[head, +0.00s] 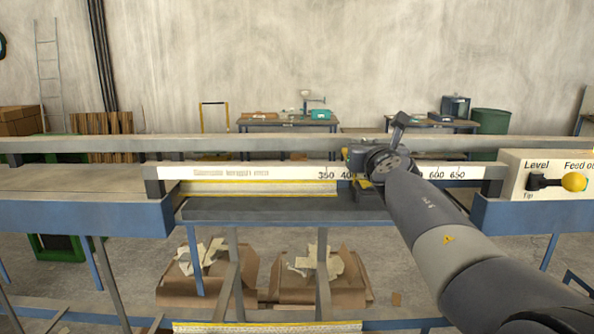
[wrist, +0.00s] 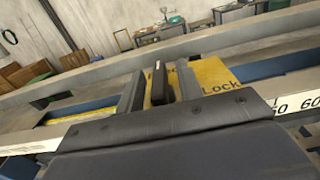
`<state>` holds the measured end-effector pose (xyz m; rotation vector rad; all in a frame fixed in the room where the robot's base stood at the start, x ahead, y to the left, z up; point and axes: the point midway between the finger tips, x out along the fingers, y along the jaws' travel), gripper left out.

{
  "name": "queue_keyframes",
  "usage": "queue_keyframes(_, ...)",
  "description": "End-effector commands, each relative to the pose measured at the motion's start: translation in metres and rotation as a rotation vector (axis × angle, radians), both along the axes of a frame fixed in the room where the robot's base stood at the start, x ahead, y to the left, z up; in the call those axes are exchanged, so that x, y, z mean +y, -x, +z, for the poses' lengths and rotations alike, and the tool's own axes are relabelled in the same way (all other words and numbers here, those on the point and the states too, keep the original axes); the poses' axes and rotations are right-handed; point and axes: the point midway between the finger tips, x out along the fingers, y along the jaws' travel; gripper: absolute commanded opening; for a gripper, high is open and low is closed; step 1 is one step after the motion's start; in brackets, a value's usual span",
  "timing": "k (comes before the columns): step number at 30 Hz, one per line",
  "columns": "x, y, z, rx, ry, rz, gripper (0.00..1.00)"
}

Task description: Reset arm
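My arm (head: 430,215) reaches from the lower right to the long machine with the white length scale (head: 245,173). My gripper (head: 358,172) is at the scale, near the 400 mark, and covers the numbers to the right of it. In the wrist view my gripper (wrist: 161,76) has its two grey fingers apart. A short upright black lever (wrist: 159,85) stands between them, with a gap visible on each side. Behind it is a yellow plate (wrist: 215,76) marked "Lock". A bit of yellow also shows beneath the gripper in the head view. The fingertips are hidden there.
A grey rail (head: 250,143) runs along the back of the machine. Cardboard boxes (head: 320,290) lie below. The bench left of the scale is clear.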

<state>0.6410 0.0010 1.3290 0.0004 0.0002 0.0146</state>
Motion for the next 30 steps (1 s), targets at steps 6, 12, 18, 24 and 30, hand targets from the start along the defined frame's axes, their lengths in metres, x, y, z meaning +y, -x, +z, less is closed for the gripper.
queue_keyframes(6, 0.001, -0.005, 0.001, 0.001, -0.001, -0.016, 0.35)
queue_keyframes(12, 0.000, -0.005, 0.000, 0.001, -0.001, -0.020, 0.35)
queue_keyframes(18, 0.000, -0.005, -0.001, 0.001, -0.001, -0.019, 0.35)
queue_keyframes(24, -0.001, 0.001, -0.001, -0.002, 0.000, -0.001, 0.35)
queue_keyframes(30, 0.000, 0.030, 0.001, -0.002, 0.000, 0.000, 0.35)
